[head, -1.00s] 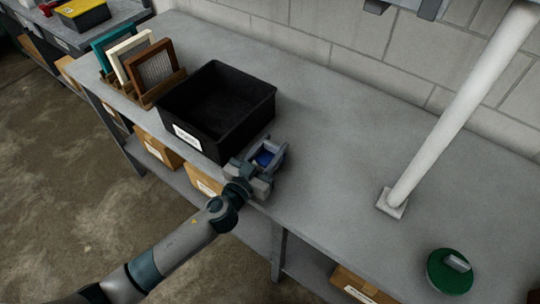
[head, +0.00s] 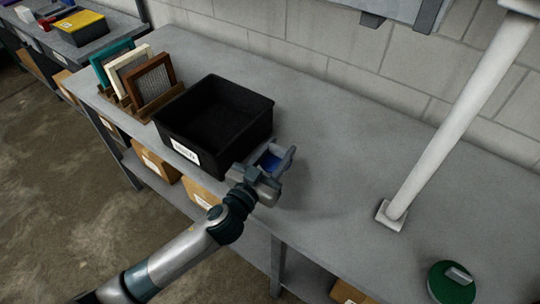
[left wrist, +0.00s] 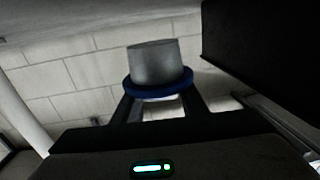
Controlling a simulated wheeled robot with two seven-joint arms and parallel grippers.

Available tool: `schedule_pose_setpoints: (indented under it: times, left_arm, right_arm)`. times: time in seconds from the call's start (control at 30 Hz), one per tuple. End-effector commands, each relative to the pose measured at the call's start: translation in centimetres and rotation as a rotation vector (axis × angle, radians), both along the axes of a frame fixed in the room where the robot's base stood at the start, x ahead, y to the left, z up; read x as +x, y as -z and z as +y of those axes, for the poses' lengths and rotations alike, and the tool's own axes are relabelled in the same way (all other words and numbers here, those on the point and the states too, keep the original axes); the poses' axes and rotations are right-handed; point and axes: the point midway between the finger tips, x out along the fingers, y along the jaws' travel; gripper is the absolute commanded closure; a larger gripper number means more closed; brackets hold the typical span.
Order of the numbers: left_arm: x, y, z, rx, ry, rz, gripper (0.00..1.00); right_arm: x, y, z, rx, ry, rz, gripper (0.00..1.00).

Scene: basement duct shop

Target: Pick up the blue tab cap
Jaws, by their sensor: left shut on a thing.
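The blue tab cap (head: 269,161) shows as a blue patch between the fingers of my left gripper (head: 274,160) in the head view, just right of the black bin's front corner. In the left wrist view the cap (left wrist: 158,84) has a blue rim and a grey round body, and sits between the two dark fingers. My left gripper is shut on it. A soft shadow on the bench to the right suggests it is held above the top. The fingers hide part of the cap. My right gripper is not in view.
The open black bin (head: 185,150) stands close left of the gripper. Framed filters (head: 152,82) stand in a wooden rack beyond it. A white post (head: 450,120) and a green round cap (head: 451,287) are to the right. The bench middle (head: 330,150) is clear.

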Motion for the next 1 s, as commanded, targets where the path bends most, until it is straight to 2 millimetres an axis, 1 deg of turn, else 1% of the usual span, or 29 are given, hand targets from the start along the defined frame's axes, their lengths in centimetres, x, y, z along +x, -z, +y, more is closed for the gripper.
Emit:
schedule_pose_setpoints:
  times: [0.03, 0.2, 0.3, 0.43, 0.6, 1.0]
  left_arm:
    - [-0.6, -0.6, -1.0, -0.007, 0.002, -0.003, 0.85]
    - [-2.3, -2.6, -3.9, -0.007, 0.001, -0.003, 0.85]
    - [-3.1, -3.6, -5.3, -0.005, 0.000, -0.003, 0.85]
    - [-4.0, -4.7, -6.8, -0.005, 0.000, -0.002, 0.85]
    - [-4.5, -5.4, -7.7, -0.002, -0.002, -0.001, 0.85]
    - [-4.7, -5.6, -7.9, 0.000, -0.002, -0.001, 0.85]
  right_arm:
    - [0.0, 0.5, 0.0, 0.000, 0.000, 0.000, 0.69]
    - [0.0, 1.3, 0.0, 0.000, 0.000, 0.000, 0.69]
    - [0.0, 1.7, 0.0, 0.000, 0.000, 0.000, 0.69]
    - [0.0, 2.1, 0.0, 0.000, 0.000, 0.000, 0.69]
    - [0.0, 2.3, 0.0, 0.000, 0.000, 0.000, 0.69]
    - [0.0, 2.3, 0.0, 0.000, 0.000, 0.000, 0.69]
